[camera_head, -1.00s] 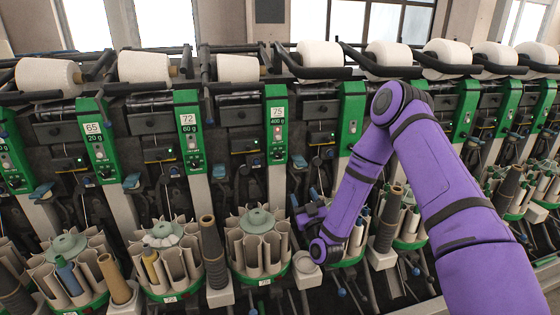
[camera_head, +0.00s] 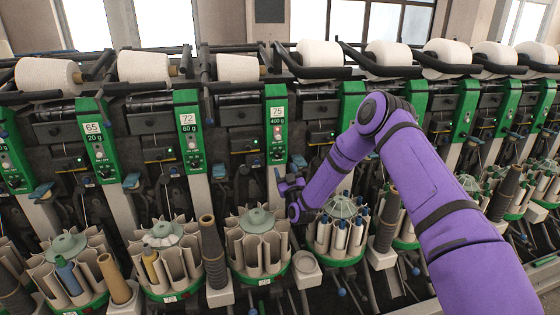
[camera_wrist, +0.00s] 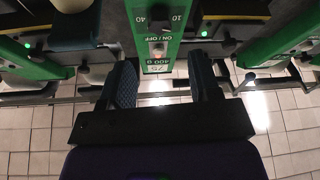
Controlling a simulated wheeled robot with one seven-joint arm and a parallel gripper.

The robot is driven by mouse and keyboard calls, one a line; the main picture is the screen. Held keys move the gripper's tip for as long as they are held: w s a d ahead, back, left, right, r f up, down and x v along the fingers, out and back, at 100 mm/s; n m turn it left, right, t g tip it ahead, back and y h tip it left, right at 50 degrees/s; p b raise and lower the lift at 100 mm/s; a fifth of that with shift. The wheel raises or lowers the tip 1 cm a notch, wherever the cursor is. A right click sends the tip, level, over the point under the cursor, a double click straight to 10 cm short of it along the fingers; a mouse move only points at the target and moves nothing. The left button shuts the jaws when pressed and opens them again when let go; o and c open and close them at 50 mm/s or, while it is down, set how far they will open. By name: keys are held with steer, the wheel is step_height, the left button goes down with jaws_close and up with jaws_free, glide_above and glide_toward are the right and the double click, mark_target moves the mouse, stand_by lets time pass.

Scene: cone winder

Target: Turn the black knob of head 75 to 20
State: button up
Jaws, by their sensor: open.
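Head 75 is a green panel (camera_head: 276,115) with a white label reading 75 and 400 g. Its black knob (camera_head: 277,154) is low on the panel and small in the head view. In the wrist view the panel (camera_wrist: 157,68) appears upside down, with ON/OFF text and a switch (camera_wrist: 158,48). The knob (camera_wrist: 158,13) shows near the top edge between the marks 40 and 10; its exact setting is unclear. My gripper (camera_head: 283,186) is just below the panel, apart from the knob. In the wrist view my gripper (camera_wrist: 162,80) is open and empty, its fingers either side of the panel's label end.
Head 72 (camera_head: 189,130) stands to the left. Below is a round magazine of tubes (camera_head: 258,240), with a dark cone (camera_head: 212,255) beside it. White yarn packages (camera_head: 237,68) line the top. Neighbouring green panels (camera_wrist: 280,40) flank the gripper; tiled floor (camera_wrist: 290,125) shows below.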

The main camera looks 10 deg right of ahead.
mark_target(279, 157)
steer(key=x, duration=0.6)
steer(key=shift+w+f, duration=0.25)
steer(key=shift+w, duration=0.15)
steer(key=shift+c, duration=0.5)
steer(key=c, duration=0.8)
steer(key=shift+m+h, duration=0.4)
steer(key=shift+m, duration=0.1)
steer(key=m+h, duration=0.1)
steer(key=m, duration=0.2)
steer(key=m+h, duration=0.2)
steer(key=m, duration=0.1)
steer(key=shift+a+m+h, duration=0.2)
steer(key=shift+m+h, duration=0.1)
steer(key=shift+r+m+g+h, duration=0.1)
steer(key=shift+m+g+h, duration=0.45)
steer(key=shift+m, duration=1.1)
steer(key=shift+m+g+h, duration=0.15)
steer(key=shift+m+h, duration=0.7)
steer(key=shift+m, duration=0.8)
